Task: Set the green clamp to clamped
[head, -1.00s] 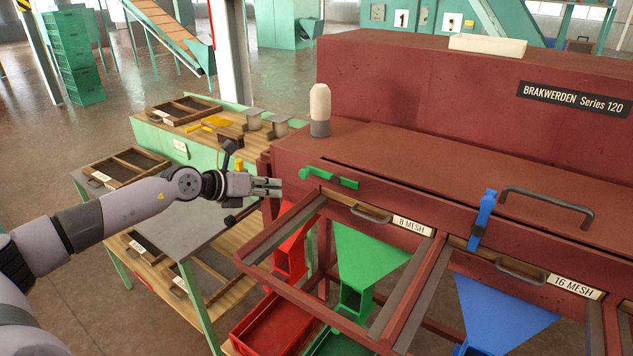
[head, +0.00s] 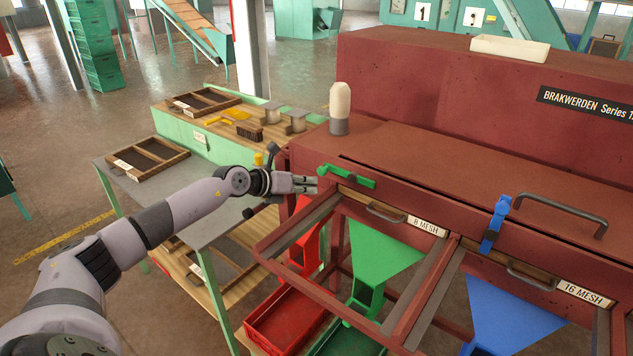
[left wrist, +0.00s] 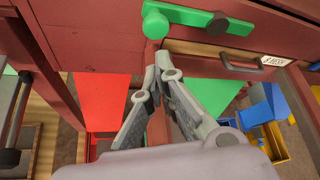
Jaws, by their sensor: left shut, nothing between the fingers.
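The green clamp (head: 347,176) is a bar on the red machine's front edge, above the 8 MESH drawer (head: 385,213). It lies nearly level, sloping slightly down to the right. My left gripper (head: 314,185) is shut and empty, just left of and below the clamp in the head view. In the left wrist view its fingertips (left wrist: 162,62) come together just below the clamp's left end; contact cannot be told. My right gripper is not in view.
A blue clamp (head: 495,224) stands upright at the 16 MESH drawer (head: 543,277). Red rails jut out below the 8 MESH drawer, above a green chute (head: 375,250). A grey-topped table (head: 150,190) is at the left. A bottle (head: 340,108) stands on the machine.

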